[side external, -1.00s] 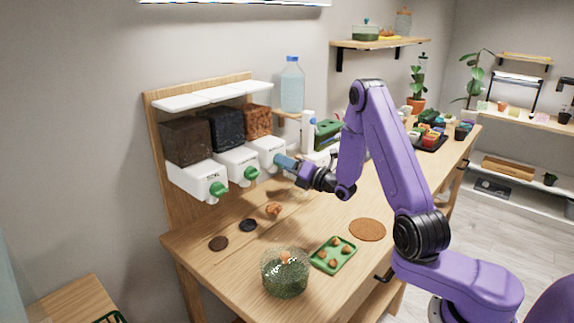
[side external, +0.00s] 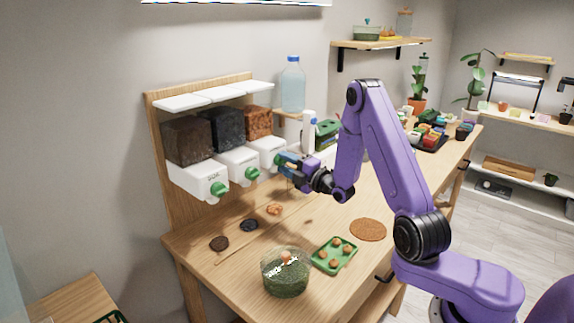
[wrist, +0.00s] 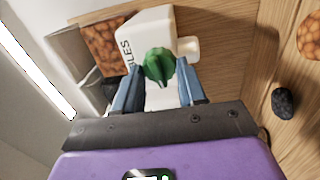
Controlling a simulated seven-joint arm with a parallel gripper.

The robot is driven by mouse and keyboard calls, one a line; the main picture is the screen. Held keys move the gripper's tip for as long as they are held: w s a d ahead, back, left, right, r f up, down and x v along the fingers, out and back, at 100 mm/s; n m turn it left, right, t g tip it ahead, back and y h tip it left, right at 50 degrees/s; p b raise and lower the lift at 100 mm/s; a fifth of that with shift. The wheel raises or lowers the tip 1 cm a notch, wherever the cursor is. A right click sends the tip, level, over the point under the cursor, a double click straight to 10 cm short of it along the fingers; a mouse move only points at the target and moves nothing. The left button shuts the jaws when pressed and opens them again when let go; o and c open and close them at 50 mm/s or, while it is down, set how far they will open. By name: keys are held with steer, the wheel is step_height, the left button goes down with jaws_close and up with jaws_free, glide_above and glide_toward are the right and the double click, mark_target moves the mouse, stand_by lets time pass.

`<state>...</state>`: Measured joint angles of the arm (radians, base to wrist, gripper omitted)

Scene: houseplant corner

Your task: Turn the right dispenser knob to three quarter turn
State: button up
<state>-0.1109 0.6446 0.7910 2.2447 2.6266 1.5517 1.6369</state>
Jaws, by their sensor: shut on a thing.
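The right dispenser (side external: 266,150) is a white housing under a clear bin of orange pebbles (side external: 258,121). Its green knob (wrist: 159,66) shows in the wrist view between my fingertips, in front of the white housing (wrist: 150,35) with part of a printed label. My gripper (side external: 284,161) is shut on this knob; in the wrist view its blue fingers (wrist: 160,82) lie on either side of it. In the side view my fingers hide most of the knob. The middle knob (side external: 252,174) and left knob (side external: 219,188) are green and untouched.
Below the dispensers lie an orange patch (side external: 274,209), a black one (side external: 249,225) and a brown one (side external: 219,243). A glass bowl (side external: 286,280), a green tray (side external: 322,263) and a cork mat (side external: 368,229) stand nearer the front. A bottle (side external: 292,85) stands behind.

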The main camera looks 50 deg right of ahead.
steer(key=shift+m, duration=0.4)
steer(key=o, duration=1.1)
steer(key=shift+c, duration=0.2)
steer(key=s+f, duration=0.1)
steer(key=s, duration=1.6)
steer(key=shift+s+a, duration=0.2)
steer(key=shift+f, duration=0.1)
